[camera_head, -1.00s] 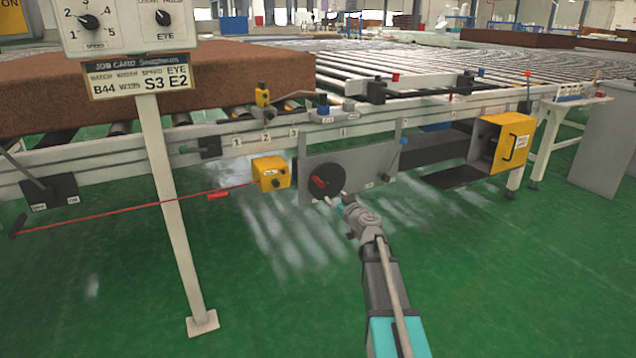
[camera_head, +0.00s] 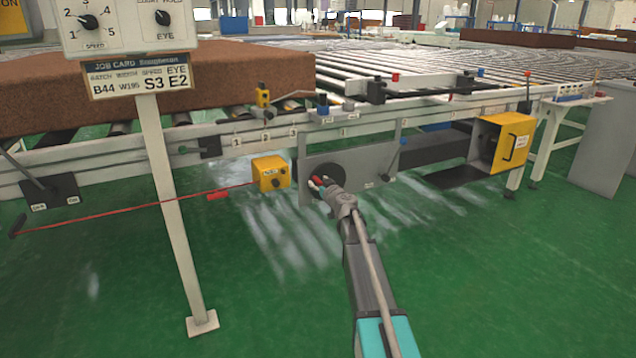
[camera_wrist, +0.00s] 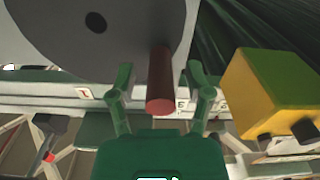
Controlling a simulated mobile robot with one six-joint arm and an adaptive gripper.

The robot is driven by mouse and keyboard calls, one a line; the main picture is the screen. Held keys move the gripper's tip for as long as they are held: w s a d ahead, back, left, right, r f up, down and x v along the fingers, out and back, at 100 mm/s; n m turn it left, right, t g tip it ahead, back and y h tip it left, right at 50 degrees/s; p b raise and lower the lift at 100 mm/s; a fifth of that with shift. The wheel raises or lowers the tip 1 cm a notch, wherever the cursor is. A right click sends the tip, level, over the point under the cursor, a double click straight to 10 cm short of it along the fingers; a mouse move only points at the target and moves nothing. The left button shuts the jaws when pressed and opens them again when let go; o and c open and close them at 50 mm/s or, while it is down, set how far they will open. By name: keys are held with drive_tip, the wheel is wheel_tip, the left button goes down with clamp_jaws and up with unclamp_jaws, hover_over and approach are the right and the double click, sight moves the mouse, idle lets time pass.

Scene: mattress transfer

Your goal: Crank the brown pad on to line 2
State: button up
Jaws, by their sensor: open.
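A dark crank disc (camera_head: 312,190) is mounted on a grey plate (camera_head: 378,160) under the conveyor. Its red handle shows large in the wrist view (camera_wrist: 160,85), sticking out from the grey disc (camera_wrist: 105,25). My gripper (camera_head: 322,183) is open at the disc. In the wrist view its fingers (camera_wrist: 160,95) stand on both sides of the red handle, with gaps visible on each side. The number marks 1, 2 and 3 show along the rail (camera_head: 265,137).
A yellow control box (camera_head: 270,172) hangs left of the crank, with a red cord (camera_head: 150,204) running left. The control post (camera_head: 165,190) stands in front at left. A yellow guard box (camera_head: 502,142) is at the right. The green floor around my arm is clear.

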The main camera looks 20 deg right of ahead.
drive_tip(key=shift+w, duration=0.4)
clamp_jaws()
